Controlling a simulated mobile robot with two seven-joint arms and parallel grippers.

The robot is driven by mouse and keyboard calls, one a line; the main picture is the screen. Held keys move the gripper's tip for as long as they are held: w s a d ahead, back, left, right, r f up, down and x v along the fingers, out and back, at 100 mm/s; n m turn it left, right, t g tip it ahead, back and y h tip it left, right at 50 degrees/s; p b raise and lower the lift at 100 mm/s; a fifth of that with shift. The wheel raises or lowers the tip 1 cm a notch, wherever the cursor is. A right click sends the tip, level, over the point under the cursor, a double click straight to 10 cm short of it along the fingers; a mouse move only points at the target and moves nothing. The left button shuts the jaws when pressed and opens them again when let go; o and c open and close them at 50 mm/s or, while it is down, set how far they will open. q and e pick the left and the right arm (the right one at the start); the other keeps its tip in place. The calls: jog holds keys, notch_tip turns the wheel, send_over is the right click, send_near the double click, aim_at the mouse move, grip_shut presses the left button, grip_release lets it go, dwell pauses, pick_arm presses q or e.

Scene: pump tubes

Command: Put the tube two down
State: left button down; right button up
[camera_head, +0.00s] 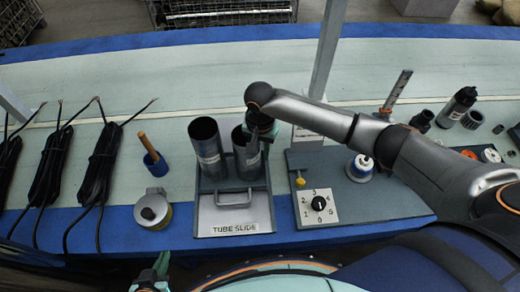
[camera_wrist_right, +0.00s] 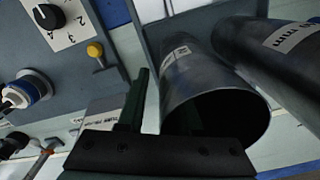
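Two grey metal tubes stand in the holder marked TUBE SLIDE (camera_head: 233,213): a left tube (camera_head: 210,155) and a right tube (camera_head: 247,160), each with a white label. My right gripper (camera_head: 262,130) is at the top of the right tube. In the right wrist view, that tube's open mouth (camera_wrist_right: 190,75) lies by my right gripper (camera_wrist_right: 163,115). One finger is outside the wall with a gap; the other is dark and seems to be within the mouth. The left tube (camera_wrist_right: 285,60) is beside it. My left gripper (camera_head: 152,278) is low at the bottom edge, away from the tubes.
Right of the holder is a board with a numbered dial (camera_head: 319,204) and a yellow knob (camera_head: 300,182). A blue-white fitting (camera_head: 361,167) stands under my right arm. Left are a round gauge-like part (camera_head: 152,210), a blue cup (camera_head: 155,163) and black cables (camera_head: 95,170).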

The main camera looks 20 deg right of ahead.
notch_tip(320, 180, up, 12)
jog(key=shift+r+p, duration=0.2)
jog(key=shift+p, duration=0.55)
dwell(1.1)
